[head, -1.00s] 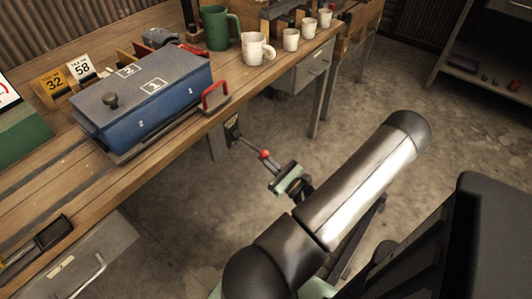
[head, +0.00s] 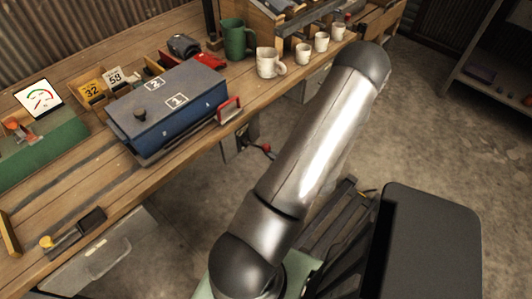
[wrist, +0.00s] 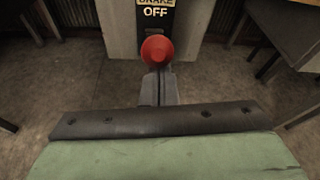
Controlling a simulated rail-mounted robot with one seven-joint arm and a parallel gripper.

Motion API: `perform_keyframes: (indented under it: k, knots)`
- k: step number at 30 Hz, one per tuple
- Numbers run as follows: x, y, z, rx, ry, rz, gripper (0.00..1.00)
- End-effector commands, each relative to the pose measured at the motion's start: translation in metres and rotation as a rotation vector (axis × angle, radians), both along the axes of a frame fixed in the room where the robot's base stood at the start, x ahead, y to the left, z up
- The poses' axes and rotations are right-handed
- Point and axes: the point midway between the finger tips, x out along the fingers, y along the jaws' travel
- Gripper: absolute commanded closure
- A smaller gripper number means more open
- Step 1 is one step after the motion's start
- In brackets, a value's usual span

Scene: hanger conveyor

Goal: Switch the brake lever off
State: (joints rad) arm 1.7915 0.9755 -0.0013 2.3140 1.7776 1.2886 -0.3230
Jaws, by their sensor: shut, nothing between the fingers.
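The brake lever shows in the head view as a red ball knob (head: 267,148) on a thin rod, low beside the bench leg and partly behind my arm. In the wrist view the red knob (wrist: 157,49) is centred straight ahead, in front of a dark plate (wrist: 154,14) lettered "BRAKE OFF", its top cut by the frame. My gripper (wrist: 160,82) is shut and empty, its fingertips just below the knob in the picture. I cannot tell whether they touch it. In the head view my gripper is hidden behind my arm.
The wooden bench (head: 70,215) holds a blue box (head: 170,112) with a red handle, a green mug (head: 232,38) and white cups (head: 268,62). A dark shelf (head: 490,85) stands at the right. Open concrete floor (head: 420,135) lies between bench and shelf.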

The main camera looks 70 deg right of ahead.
Motion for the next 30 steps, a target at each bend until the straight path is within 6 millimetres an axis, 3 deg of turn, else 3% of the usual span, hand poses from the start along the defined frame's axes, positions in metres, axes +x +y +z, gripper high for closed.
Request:
perform_keyframes:
  k: [17, 20, 26, 30]
  knots:
    - [0.000, -0.002, 0.000, -0.002, 0.002, -0.002, 1.00]
    - [0.001, -0.002, -0.009, -0.002, 0.002, 0.000, 1.00]
    - [0.004, -0.005, -0.048, 0.002, 0.006, 0.008, 1.00]
    - [-0.028, 0.006, -0.030, 0.001, 0.009, 0.001, 1.00]
